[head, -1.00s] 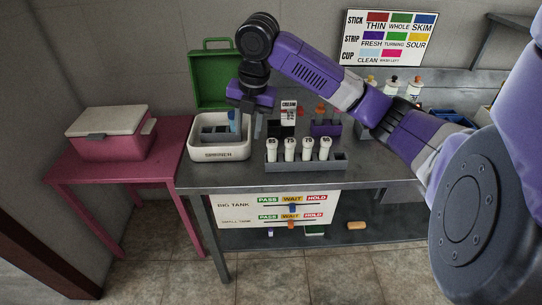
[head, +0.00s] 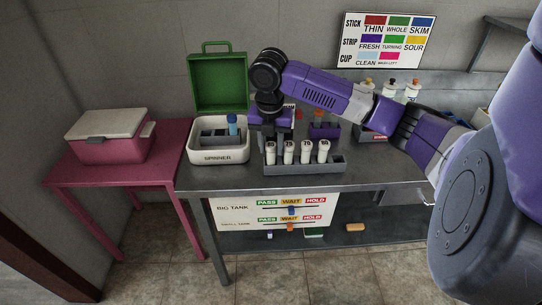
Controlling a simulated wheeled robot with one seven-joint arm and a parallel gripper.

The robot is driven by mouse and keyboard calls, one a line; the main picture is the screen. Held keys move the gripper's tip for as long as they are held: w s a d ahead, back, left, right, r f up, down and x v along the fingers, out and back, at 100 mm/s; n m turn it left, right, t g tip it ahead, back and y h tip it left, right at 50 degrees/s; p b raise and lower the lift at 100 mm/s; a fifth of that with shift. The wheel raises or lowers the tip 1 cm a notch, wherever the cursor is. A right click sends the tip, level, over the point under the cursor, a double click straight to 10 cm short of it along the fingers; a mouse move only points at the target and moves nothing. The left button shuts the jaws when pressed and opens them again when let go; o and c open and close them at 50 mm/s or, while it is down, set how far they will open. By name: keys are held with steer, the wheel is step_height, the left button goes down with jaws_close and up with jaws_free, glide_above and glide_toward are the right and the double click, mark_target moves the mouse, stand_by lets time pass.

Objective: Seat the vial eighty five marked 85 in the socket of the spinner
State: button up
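The spinner (head: 218,157) is a white, labelled tub with a grey insert, at the left end of the steel bench. A blue-topped piece (head: 232,124) stands upright in its right part. Several white vials stand upright in a grey rack (head: 305,169) to its right: a leftmost vial (head: 271,156), two middle ones and a rightmost vial (head: 323,152). Their dark numbers are too small for me to tell surely which is 85. My gripper (head: 270,136) points down at the rack's left end, above or just behind the leftmost vial. Its fingers are unclear, so its opening and contact are hidden.
A green open case (head: 218,82) stands behind the spinner. A pink cooler (head: 110,138) sits on a pink table to the left. A purple holder (head: 325,131) and several bottles stand behind the rack. Sliders marked pass, wait and hold hang below the bench front.

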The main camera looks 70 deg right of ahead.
jaws_close()
